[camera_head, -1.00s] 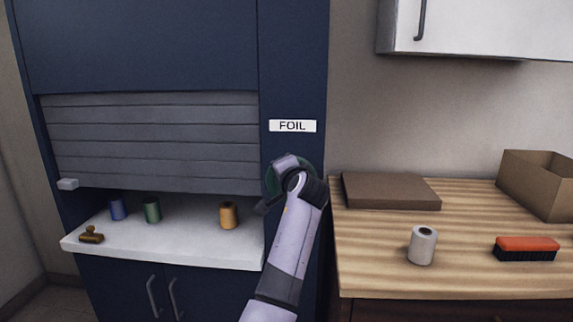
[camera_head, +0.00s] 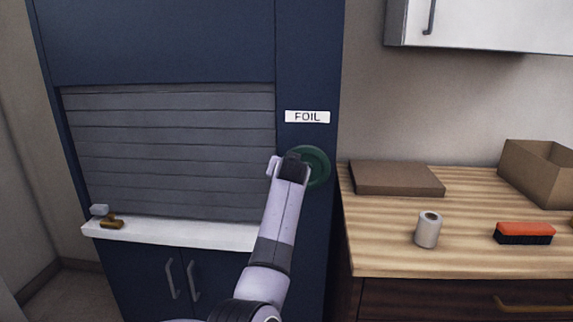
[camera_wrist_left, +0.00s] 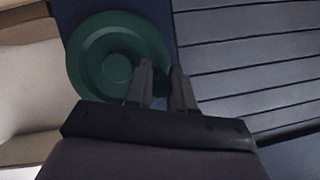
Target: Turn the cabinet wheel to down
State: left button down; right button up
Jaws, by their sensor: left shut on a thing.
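The green round wheel (camera_head: 319,166) is on the blue cabinet's front panel, below the FOIL label (camera_head: 307,117). The wheel (camera_wrist_left: 92,47) also shows in the left wrist view. My left gripper (camera_wrist_left: 163,72) is shut on the wheel's rim; in the head view my wrist hides the fingers and the wheel's left part. The grey slatted shutter (camera_head: 175,150) of the cabinet is low, with its lower edge at or just above the white shelf (camera_head: 190,237); any small gap is hard to tell. My right gripper is not in view.
A brass-coloured stamp (camera_head: 112,222) lies on the shelf in front of the shutter, by its pale corner block (camera_head: 99,210). On the right, a wooden counter (camera_head: 385,250) holds a white roll (camera_head: 428,230), a red brush (camera_head: 524,232), a flat brown box (camera_head: 396,178) and an open carton (camera_head: 535,180).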

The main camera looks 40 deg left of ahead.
pick_arm(q)
jog(key=shift+s+a+f+n, duration=0.1)
jog(key=shift+a+f+n, duration=0.1)
jog(key=shift+n, duration=0.1)
dwell(0.4)
jog(key=c, duration=1)
grip_release()
jog(key=shift+f, duration=0.1)
jog(key=shift+d, duration=0.15)
jog(key=shift+v, duration=3.5)
